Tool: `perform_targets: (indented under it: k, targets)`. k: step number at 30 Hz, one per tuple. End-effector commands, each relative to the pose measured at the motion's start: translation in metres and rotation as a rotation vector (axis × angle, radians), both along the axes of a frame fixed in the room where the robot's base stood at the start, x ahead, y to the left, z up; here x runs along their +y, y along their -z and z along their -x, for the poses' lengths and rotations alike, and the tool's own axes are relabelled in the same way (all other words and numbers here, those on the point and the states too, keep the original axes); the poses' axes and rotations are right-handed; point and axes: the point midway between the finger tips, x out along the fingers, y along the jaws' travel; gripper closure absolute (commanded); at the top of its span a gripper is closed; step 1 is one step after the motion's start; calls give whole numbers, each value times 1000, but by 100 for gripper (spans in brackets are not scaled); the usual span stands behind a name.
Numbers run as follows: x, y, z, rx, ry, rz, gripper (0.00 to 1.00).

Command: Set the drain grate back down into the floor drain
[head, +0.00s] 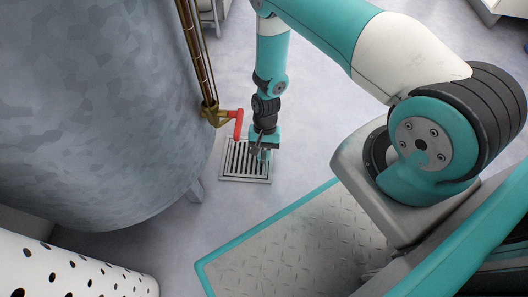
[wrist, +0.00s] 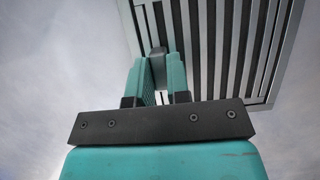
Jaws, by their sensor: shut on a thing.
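The drain grate (head: 240,166) is a square grey metal piece with long parallel slots. In the head view it appears about level with the floor, beside the big tank. In the wrist view the grate (wrist: 222,50) fills the upper right, with a pale border along its edge. My gripper (head: 262,154) points down at its upper right part. In the wrist view my gripper (wrist: 160,75) is shut on the grate near its left side; the exact grip is partly hidden by the fingers. The drain opening cannot be told apart from the grate, nor whether the grate is seated or slightly raised.
A large galvanised tank (head: 95,110) stands close on the left, with a foot near the grate. A brass valve with a red lever (head: 238,124) sticks out just above the grate, close to my wrist. A white perforated basket (head: 70,275) is at lower left.

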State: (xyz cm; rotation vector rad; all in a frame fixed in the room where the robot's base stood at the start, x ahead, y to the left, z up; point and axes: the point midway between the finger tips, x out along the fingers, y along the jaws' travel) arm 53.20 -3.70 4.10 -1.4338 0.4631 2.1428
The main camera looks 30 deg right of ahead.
Motion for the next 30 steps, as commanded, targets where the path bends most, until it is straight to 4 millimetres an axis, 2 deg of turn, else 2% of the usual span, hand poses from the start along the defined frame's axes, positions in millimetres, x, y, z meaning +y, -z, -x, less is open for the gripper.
perform_targets:
  k: [1, 3, 4, 14, 17, 24, 30]
  targets:
    - [0, 1, 0, 0, 0, 0, 79]
    - [0, 1, 0, 0, 0, 0, 63]
    - [0, 1, 0, 0, 0, 0, 58]
    - [0, -5, 0, 0, 0, 0, 58]
    - [-3, -19, -4, -2, 0, 0, 58]
    - [-15, -70, -21, -2, 2, 0, 58]
    - [-23, -102, -32, -1, 0, 0, 58]
